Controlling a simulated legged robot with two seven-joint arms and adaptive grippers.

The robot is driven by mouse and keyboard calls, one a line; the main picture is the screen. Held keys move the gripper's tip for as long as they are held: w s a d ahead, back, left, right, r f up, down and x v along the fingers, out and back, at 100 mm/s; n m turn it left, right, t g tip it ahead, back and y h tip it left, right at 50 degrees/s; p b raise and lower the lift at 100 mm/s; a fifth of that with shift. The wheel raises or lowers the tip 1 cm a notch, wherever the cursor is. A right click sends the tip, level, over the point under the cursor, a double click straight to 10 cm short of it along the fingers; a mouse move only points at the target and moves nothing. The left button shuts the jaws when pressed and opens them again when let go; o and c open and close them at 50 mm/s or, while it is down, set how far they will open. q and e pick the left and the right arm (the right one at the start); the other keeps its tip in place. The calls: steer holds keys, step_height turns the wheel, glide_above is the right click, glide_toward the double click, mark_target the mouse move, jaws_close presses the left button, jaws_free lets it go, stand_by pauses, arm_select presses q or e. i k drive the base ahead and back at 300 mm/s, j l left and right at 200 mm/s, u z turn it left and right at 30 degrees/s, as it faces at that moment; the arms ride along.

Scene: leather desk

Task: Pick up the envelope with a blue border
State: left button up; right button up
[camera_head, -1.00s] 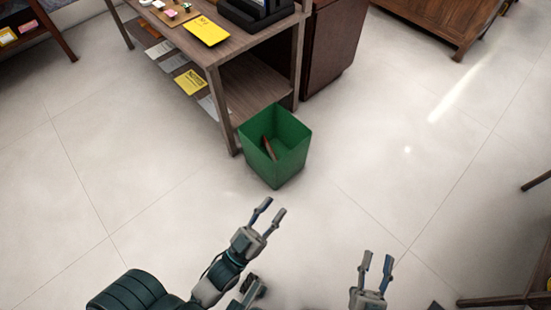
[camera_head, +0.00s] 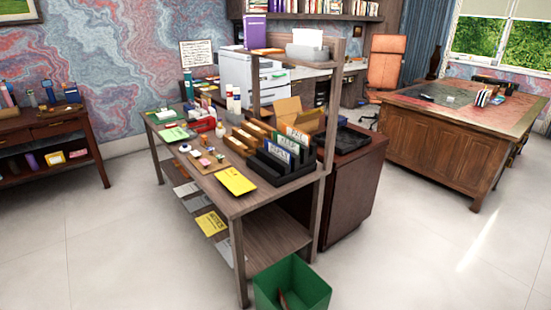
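A black sorter (camera_head: 265,171) stands near the right end of the wooden work table. It holds several upright cards or envelopes with dark lettering. The front one (camera_head: 277,153) and the one behind it (camera_head: 289,143) look pale with bluish edges, and the rear one (camera_head: 298,135) shows a greenish edge. They are too small to tell which has a full blue border. Neither of my grippers shows now.
A yellow envelope (camera_head: 235,181) lies on the work table (camera_head: 205,187) near its front edge. A green bin (camera_head: 290,280) stands on the floor by the table's near leg. A wooden desk (camera_head: 440,140) stands at right.

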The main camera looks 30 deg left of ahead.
mark_target(284, 154)
steer(key=u, duration=1)
